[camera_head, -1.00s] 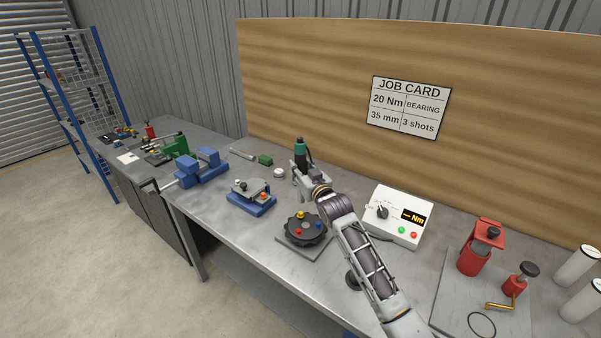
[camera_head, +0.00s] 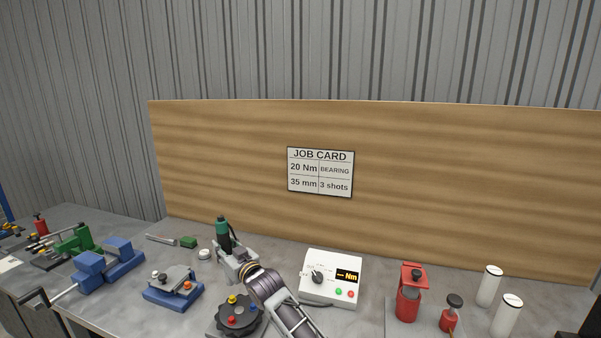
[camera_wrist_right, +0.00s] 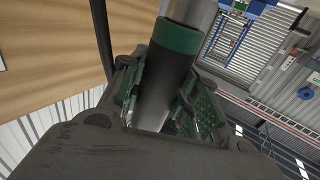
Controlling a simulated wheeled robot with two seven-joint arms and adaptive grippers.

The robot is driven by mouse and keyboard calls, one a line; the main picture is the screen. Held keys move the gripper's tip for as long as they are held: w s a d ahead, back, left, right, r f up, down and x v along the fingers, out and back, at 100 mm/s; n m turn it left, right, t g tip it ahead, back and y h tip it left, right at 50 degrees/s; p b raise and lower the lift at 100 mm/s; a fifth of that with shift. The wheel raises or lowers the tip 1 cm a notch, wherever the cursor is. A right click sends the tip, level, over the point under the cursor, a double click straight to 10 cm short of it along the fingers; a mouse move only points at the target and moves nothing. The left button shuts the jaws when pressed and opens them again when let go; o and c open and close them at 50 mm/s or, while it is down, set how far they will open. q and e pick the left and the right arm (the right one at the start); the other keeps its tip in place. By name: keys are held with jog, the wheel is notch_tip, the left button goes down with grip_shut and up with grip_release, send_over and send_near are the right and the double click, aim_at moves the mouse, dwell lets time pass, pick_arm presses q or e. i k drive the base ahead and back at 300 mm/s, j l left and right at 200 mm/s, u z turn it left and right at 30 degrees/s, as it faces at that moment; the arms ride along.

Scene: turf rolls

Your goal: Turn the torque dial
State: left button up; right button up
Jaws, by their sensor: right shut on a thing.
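The torque dial (camera_head: 317,277) is a dark knob on the left of the white control box (camera_head: 331,263). The box's display (camera_head: 347,276) reads dashes and "Nm" in yellow. My right gripper (camera_head: 226,256) is shut on an upright green-and-black driver tool (camera_head: 223,232), left of the box and apart from the dial. In the right wrist view my right gripper (camera_wrist_right: 163,92) has its green-padded fingers on both sides of the tool (camera_wrist_right: 172,60). The tool's lower end is hidden. My left gripper is not in view.
The job card (camera_head: 320,172) reads 20 Nm, bearing, 35 mm, 3 shots. A black rotary fixture (camera_head: 239,315) and a blue-based fixture (camera_head: 174,286) stand left of my arm. A red press (camera_head: 409,296) and white cylinders (camera_head: 489,286) stand right. Bench between box and press is clear.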

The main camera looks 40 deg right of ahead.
aim_at(317, 277)
jog(key=k+l, duration=0.1)
jog(key=k, duration=0.4)
jog(key=k+l, duration=0.1)
jog(key=k, duration=0.4)
